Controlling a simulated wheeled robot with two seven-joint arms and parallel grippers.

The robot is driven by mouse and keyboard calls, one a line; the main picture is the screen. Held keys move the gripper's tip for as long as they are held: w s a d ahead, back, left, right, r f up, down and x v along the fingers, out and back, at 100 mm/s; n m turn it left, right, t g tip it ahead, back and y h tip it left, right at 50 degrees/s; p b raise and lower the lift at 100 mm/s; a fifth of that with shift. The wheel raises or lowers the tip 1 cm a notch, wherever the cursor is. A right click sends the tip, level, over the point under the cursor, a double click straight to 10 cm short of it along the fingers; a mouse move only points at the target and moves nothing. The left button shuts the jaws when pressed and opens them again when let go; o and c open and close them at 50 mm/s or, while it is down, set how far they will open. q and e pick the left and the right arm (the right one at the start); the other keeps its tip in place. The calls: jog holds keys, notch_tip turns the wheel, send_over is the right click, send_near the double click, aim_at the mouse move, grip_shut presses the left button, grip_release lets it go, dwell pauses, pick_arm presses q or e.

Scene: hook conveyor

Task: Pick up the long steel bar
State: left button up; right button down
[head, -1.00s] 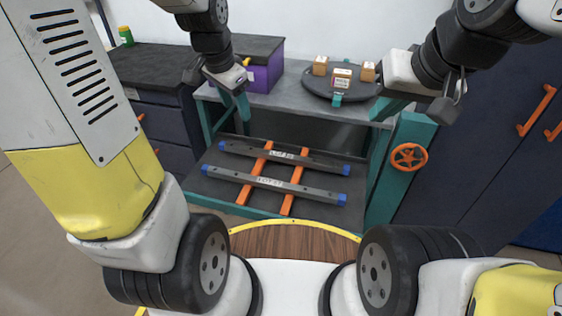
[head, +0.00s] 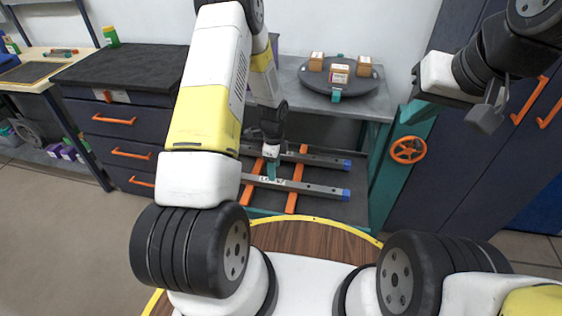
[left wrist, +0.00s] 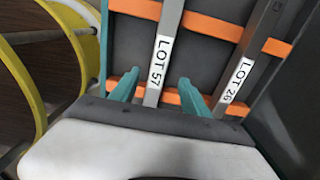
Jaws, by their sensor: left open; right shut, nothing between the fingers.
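Two grey steel bars with blue ends lie side by side across orange rails on the bench's lower shelf. The nearer bar (head: 318,190) carries a LOT 57 label in the left wrist view (left wrist: 172,22). The farther bar (head: 328,161) also shows in the left wrist view (left wrist: 258,40), with its own LOT label. I cannot tell which is longer. My left gripper (head: 272,172) points down over the nearer bar. In the left wrist view its open teal fingers (left wrist: 160,84) stand either side of that bar. My right gripper (head: 414,108) is shut and empty, by the bench's right side.
A dark round turntable (head: 345,88) with small boxes stands on the bench top (head: 290,75) above the shelf. An orange handwheel (head: 408,150) is on the bench's right side. Orange rails (head: 293,200) run under the bars. My left arm hides their left ends.

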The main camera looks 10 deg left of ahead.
aim_at(272, 183)
pick_arm(q)
jog(key=f, duration=0.5)
jog(key=shift+s+a+f, duration=0.1)
jog(key=shift+a+f, duration=0.3)
grip_shut()
jog(key=shift+r, duration=0.1)
dwell(0.9)
